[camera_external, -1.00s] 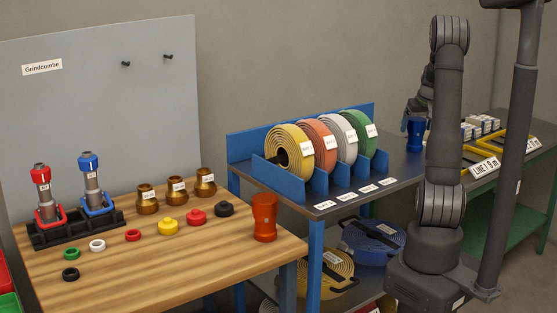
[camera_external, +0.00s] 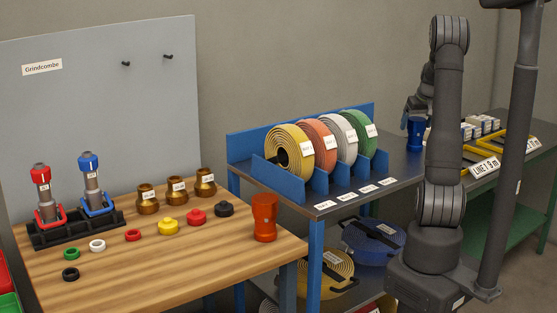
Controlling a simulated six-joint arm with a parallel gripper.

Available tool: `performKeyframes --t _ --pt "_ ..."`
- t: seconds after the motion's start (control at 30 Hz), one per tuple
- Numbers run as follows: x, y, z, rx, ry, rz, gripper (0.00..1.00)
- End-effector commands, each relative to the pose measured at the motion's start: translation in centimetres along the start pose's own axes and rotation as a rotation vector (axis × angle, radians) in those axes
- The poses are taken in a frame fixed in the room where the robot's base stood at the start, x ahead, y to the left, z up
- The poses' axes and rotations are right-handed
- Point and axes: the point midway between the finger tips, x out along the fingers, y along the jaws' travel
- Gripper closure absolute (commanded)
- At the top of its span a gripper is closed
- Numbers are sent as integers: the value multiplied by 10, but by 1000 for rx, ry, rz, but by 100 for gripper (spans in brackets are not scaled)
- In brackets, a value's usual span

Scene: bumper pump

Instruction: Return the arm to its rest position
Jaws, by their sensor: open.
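My arm (camera_external: 446,130) stands upright at the right, in front of the dark bench. My gripper (camera_external: 416,108) is open, partly behind my arm, at the top of a blue cylinder-like piece (camera_external: 415,136) near the back of the dark bench. The blue piece looks upright. Whether the fingers touch it is too small to tell.
A rack of hose coils (camera_external: 315,150) stands left of my gripper on the dark bench (camera_external: 400,165). An orange-red piece (camera_external: 264,218) stands on the wooden table (camera_external: 190,260). White boxes (camera_external: 480,126) and yellow frames lie at the right. A dark post (camera_external: 512,150) rises beside my arm.

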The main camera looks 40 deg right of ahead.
Motion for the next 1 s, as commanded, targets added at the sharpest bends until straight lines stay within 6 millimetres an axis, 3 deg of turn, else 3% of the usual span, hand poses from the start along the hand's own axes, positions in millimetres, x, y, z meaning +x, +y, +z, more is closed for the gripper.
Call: performKeyframes --t 0.07,0.67,0.7,1.0 --pt "14 0 7 2 -4 -2 13" --pt "-111 0 6 1 3 2 13" --pt "-95 0 7 1 -6 -3 13" --pt "-33 0 7 0 -5 -2 13"
